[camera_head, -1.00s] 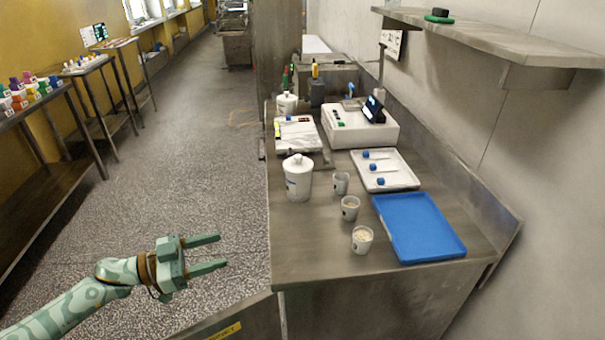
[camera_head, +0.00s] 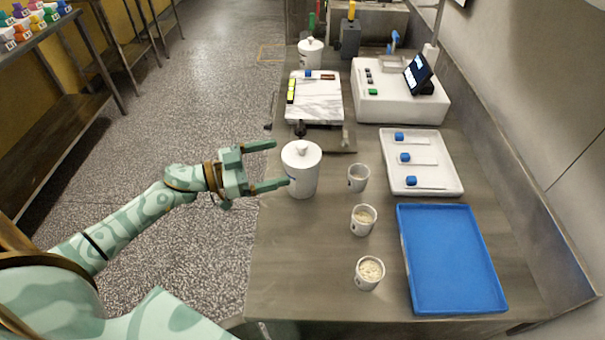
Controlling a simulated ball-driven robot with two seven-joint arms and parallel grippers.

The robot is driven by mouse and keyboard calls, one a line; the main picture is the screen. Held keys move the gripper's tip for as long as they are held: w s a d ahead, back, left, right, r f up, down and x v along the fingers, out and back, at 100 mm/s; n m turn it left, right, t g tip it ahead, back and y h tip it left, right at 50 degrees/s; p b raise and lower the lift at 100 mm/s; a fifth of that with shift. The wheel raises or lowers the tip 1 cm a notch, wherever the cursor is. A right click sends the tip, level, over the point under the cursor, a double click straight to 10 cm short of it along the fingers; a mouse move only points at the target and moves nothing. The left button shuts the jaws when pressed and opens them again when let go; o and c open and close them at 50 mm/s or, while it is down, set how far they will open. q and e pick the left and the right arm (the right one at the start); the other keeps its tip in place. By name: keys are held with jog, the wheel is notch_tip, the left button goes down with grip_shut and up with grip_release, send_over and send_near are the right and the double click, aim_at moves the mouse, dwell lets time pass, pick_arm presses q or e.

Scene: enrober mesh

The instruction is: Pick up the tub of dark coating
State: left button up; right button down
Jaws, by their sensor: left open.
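A white lidded tub (camera_head: 301,170) with a knob on top stands upright near the left edge of the counter. A second white lidded tub (camera_head: 311,54) stands at the back. Both lids are on, so I cannot see which holds dark coating. My left gripper (camera_head: 281,163) is open and empty, just left of the nearer tub, fingers pointing right at it. The lower fingertip overlaps the tub's left side in the picture; I cannot tell whether it touches. My right gripper is not in view.
Three small cups of pale contents, including the nearest (camera_head: 369,273), stand right of the tub. A blue tray (camera_head: 450,258), a white tray (camera_head: 452,160) with blue-handled tools, a white machine (camera_head: 385,103) and a marble board (camera_head: 315,105) fill the rest. The counter's front left is clear.

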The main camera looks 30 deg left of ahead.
aim_at(302, 155)
pick_arm(q)
jog(key=x, duration=0.4)
jog(key=b+x, duration=0.1)
jog(key=x, duration=0.1)
jog(key=shift+w+d+f, duration=0.1)
jog(key=shift+d+f, duration=0.2)
jog(key=shift+f, duration=0.05)
jog(key=shift+w+d, duration=0.2)
jog(key=shift+d, duration=0.1)
jog(key=c, duration=1.6)
jog(key=shift+r, duration=0.1)
jog(key=shift+c, duration=1.4)
jog(key=shift+r, duration=0.15)
